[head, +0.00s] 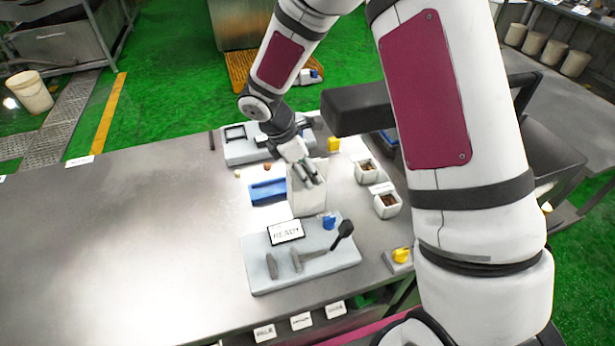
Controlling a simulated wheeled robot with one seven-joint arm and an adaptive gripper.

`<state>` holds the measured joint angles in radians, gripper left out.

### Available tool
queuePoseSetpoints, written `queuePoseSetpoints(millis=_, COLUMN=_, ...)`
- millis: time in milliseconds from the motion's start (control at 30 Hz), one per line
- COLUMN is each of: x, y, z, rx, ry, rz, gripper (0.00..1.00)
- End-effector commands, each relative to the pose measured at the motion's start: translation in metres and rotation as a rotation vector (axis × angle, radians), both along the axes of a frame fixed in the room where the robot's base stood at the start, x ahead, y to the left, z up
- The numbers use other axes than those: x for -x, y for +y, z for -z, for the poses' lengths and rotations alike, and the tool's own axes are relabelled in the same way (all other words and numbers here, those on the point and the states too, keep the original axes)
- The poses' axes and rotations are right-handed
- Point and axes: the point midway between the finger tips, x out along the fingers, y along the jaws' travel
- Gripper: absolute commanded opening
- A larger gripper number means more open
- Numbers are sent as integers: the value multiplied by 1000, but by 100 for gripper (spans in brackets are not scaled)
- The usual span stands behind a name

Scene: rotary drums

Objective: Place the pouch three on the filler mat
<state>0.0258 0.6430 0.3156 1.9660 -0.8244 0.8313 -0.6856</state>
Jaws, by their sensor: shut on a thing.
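My gripper (308,173) is near the middle of the table, pointing down. It is shut on the top of a cream-white upright pouch (307,203). The pouch stands or hangs just behind the grey device plate with the READY sign; I cannot tell whether its base touches the table. A number on the pouch cannot be read. A blue flat piece (268,190) lies just left of the pouch. I cannot tell for sure which surface is the filler mat.
A grey plate (335,266) with a READY sign (286,231) and a black-knobbed lever (342,235) lies in front. Two white cups (367,171) (387,205) with brown contents stand at right. Another grey device (243,148) is behind. The table's left side (130,255) is clear.

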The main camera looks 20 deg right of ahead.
Motion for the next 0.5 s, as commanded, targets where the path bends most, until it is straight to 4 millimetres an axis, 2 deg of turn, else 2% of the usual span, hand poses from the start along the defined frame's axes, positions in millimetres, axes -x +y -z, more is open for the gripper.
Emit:
queuePoseSetpoints(millis=100, x=1, y=1, z=17, rx=0, ry=3, rz=-1, gripper=8)
queuePoseSetpoints(millis=200, x=1, y=0, z=25, rx=0, ry=1, rz=-1, gripper=8)
queuePoseSetpoints(millis=500, x=0, y=0, z=28, rx=0, ry=0, rz=0, gripper=8)
